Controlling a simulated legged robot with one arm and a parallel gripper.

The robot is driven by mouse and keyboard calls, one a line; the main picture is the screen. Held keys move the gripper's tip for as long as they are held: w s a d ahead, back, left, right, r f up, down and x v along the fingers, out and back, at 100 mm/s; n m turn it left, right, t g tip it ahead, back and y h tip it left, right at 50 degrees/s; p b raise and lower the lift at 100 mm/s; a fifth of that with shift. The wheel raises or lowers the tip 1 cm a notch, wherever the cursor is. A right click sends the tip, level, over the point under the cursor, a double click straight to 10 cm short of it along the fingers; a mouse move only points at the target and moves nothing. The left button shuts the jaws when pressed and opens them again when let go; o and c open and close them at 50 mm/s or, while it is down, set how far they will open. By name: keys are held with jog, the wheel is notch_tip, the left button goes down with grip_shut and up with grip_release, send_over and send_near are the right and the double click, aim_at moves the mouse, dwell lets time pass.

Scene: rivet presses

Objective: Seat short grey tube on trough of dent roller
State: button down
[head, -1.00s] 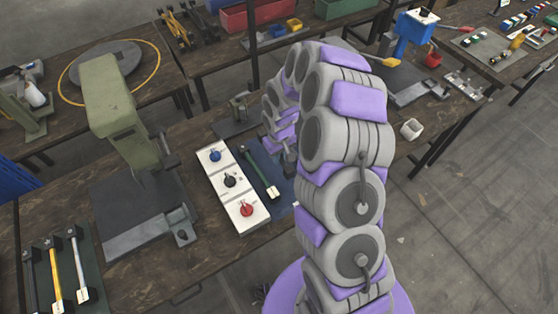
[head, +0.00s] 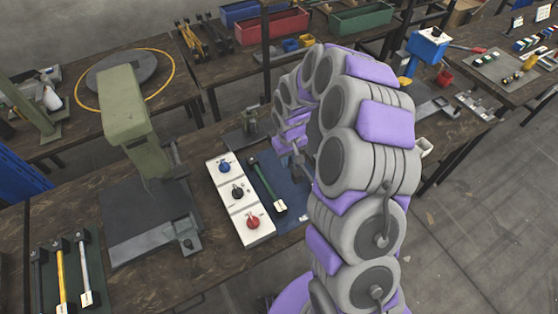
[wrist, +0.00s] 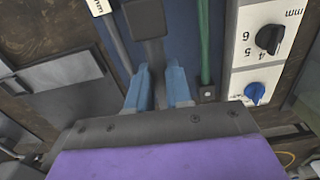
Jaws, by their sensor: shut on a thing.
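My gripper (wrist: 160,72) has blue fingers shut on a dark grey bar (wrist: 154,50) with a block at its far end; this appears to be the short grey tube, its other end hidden. In the head view my arm hides the gripper and the held piece. A grey tube (wrist: 117,38) with a white tag lies left of the fingers in the wrist view. A green tube (head: 266,184) lies on the blue mat (head: 293,187), also right of the fingers in the wrist view (wrist: 205,45). I cannot tell which device is the dent roller, and no trough shows clearly.
A white panel (head: 247,232) with blue, black and red knobs borders the mat. A green press (head: 135,125) stands left on a dark plate. A small device (head: 250,120) stands behind the mat. A blue machine (head: 428,45) is at back right. Tagged bars (head: 61,275) lie front left.

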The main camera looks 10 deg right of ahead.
jog(key=shift+s+f+n, duration=0.1)
jog(key=shift+f+n, duration=0.2)
jog(key=shift+f, duration=0.3)
jog(key=shift+f+b, duration=0.7)
jog(key=shift+f, duration=4.05)
jog(key=shift+f, duration=0.1)
jog(key=shift+f, duration=0.1)
jog(key=c, duration=1)
grip_release()
jog(key=shift+c, duration=0.2)
jog(key=shift+a+f+b, duration=0.1)
jog(key=shift+b, duration=0.2)
